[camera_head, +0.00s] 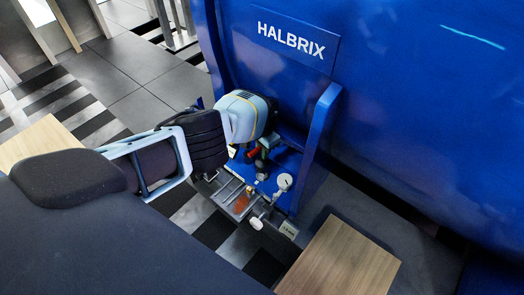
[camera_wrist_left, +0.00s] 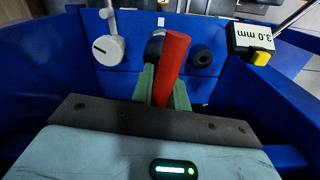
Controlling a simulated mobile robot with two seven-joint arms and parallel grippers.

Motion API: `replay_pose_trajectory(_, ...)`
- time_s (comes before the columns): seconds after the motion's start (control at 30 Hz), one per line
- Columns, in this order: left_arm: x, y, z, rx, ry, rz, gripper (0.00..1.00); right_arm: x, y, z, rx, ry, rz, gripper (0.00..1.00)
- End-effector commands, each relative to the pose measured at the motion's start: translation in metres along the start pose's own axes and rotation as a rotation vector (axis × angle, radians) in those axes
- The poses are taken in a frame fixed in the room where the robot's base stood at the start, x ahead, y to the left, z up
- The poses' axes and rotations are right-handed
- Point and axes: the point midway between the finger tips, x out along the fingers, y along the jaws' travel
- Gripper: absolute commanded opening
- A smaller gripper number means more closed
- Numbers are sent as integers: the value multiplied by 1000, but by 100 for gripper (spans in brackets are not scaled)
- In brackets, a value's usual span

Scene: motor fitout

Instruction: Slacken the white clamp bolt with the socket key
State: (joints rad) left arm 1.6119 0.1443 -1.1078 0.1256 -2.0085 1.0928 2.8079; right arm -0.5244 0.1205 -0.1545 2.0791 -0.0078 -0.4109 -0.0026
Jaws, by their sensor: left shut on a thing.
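My left gripper (camera_head: 263,148) reaches in from the left over the blue bay of the machine. In the wrist view its green fingers (camera_wrist_left: 163,92) are shut on a red handle (camera_wrist_left: 173,58), which appears to be the socket key; a bit of red also shows in the head view (camera_head: 252,152). The handle's lower end is hidden between the fingers. A small pale fitting (camera_head: 262,178) stands below the gripper, but I cannot tell whether it is the white clamp bolt. Whether the key touches any bolt is hidden. My right gripper is not in view.
A white dial gauge (camera_head: 285,182) stands right of the gripper; it also shows in the wrist view (camera_wrist_left: 108,50). There, a black box labelled 3.0 mm (camera_wrist_left: 250,38) and a dark round knob (camera_wrist_left: 201,56) are near. Blue side walls (camera_head: 319,145) flank the bay. A wooden top (camera_head: 340,262) is at lower right.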

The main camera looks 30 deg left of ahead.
Motion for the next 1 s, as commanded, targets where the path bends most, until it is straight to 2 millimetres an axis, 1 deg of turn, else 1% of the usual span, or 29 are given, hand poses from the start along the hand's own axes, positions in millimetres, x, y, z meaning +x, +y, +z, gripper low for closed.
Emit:
replay_pose_trajectory(0.03, -5, 0, -1, 0, 2, -1, 0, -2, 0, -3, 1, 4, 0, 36)
replay_pose_trajectory(0.4, -22, 0, -1, 0, 2, 0, 0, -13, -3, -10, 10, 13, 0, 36)
replay_pose_trajectory(0.67, -22, 0, 0, 0, 1, 0, 0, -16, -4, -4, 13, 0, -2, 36)
replay_pose_trajectory(1.0, -22, 0, -1, 0, 1, 0, 0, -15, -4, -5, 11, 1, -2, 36)
